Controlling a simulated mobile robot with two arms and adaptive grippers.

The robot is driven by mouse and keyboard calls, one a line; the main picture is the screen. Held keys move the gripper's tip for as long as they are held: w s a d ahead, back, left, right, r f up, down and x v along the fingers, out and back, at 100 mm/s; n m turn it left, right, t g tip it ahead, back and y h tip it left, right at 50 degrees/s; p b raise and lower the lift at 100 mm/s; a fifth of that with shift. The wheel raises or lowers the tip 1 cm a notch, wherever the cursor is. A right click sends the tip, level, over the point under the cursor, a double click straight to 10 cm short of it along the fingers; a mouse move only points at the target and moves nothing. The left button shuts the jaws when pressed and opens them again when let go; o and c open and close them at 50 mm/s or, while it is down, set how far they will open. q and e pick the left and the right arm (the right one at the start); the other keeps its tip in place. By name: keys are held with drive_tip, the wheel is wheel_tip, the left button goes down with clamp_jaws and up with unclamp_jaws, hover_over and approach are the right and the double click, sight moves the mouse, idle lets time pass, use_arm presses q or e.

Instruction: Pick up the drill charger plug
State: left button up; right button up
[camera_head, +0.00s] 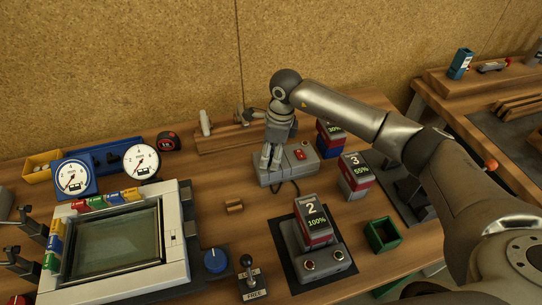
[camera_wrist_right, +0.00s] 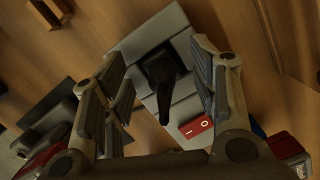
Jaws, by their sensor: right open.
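The black plug (camera_wrist_right: 163,80) sits on a grey power box (camera_wrist_right: 185,112) with a red rocker switch (camera_wrist_right: 197,126) in the right wrist view. My right gripper (camera_wrist_right: 158,85) is open, with its fingers on either side of the plug and gaps between them and it. In the head view the right gripper (camera_head: 269,163) points down over the left part of the grey box (camera_head: 285,175) and hides the plug there. A dark cable (camera_head: 291,187) runs from the front of the box. My left gripper is not in view.
Battery packs (camera_head: 352,172) stand right of the box. Another pack marked 2 (camera_head: 314,222) sits in a dock in front. A wooden rack (camera_head: 225,138) is behind, and a framed panel (camera_head: 176,215) is at left. A small green bin (camera_head: 383,234) stands at right.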

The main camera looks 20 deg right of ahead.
drive_tip(key=c, duration=1)
drive_tip(key=shift+r+b, duration=0.15)
drive_tip(key=shift+b, duration=0.15)
clamp_jaws()
drive_tip(key=shift+r, duration=0.3)
wheel_tip(320, 180, up, 2)
drive_tip(key=shift+a+r+b, duration=0.1)
drive_tip(key=shift+r+b, duration=0.05)
drive_tip(key=shift+b, duration=0.7)
drive_tip(key=s+a+r+b, duration=0.1)
drive_tip(key=s+a+r, duration=0.3)
drive_tip(key=s+r, duration=0.9)
drive_tip(key=shift+a+r+b, duration=0.15)
drive_tip(key=shift+r+b, duration=0.15)
drive_tip(key=shift+r, duration=0.7)
